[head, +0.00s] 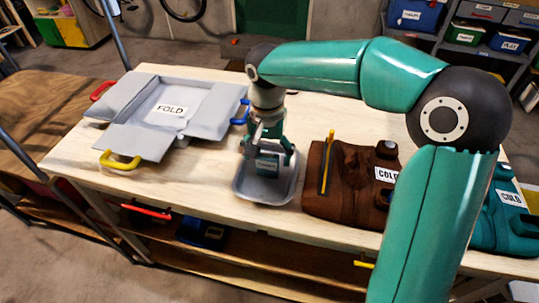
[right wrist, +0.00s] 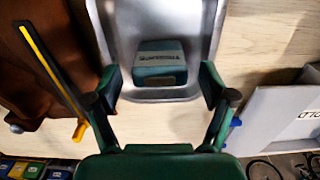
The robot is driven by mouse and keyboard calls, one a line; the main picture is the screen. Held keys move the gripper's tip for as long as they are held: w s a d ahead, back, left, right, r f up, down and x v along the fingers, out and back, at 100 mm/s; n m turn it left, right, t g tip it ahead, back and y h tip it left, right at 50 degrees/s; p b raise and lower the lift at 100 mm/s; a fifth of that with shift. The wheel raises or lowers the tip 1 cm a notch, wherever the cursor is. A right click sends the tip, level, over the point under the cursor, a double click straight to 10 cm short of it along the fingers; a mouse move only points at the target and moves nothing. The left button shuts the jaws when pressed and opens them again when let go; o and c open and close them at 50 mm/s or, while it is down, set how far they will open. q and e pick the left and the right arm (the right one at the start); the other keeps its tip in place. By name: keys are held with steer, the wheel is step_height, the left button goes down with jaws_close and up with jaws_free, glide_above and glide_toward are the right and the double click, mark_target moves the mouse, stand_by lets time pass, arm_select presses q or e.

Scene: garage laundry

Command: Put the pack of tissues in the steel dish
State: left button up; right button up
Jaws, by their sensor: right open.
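The pack of tissues (head: 268,167) is a small teal block with a pale label. It sits inside the steel dish (head: 265,198), a grey rounded tray near the table's front edge. In the right wrist view the pack (right wrist: 160,62) lies on the floor of the dish (right wrist: 197,20), near the rim closest to my gripper. My right gripper (head: 268,158) is over the dish, with its fingers on either side of the pack. In the right wrist view its fingers (right wrist: 161,83) are spread wide, with gaps to the pack. My left gripper is not in view.
A grey folding board marked FOLD (head: 172,108) lies left of the dish. A brown item with a COLD label (head: 345,195) and a yellow stick (head: 328,160) lie close on its right. A teal item (head: 500,225) lies farther right. Bins (head: 415,14) stand on shelves behind.

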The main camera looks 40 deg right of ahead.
mark_target(267, 156)
step_height(267, 156, up, 11)
steer(key=p, duration=0.1)
steer(key=shift+f, duration=0.15)
stand_by(0.5)
